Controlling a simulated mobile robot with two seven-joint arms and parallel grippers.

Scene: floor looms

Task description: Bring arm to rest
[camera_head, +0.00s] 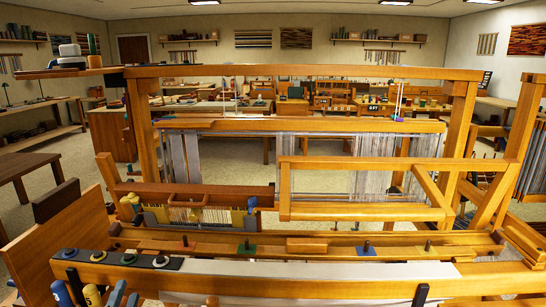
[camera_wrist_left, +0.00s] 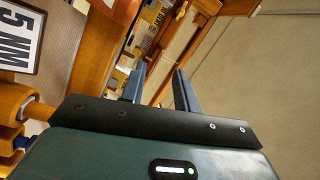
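My left gripper (camera_head: 126,291) shows at the bottom left edge of the head view, as two blue-grey fingers pointing up near the front of the loom. In the left wrist view the two fingers (camera_wrist_left: 159,72) stand apart with nothing between them, so it is open and empty. The wooden floor loom (camera_head: 300,72) fills the middle of the head view, with pale warp threads hanging in its frame. My right gripper does not show.
A black strip with round knobs (camera_head: 128,259) lies on the loom's front left, close to my left gripper.

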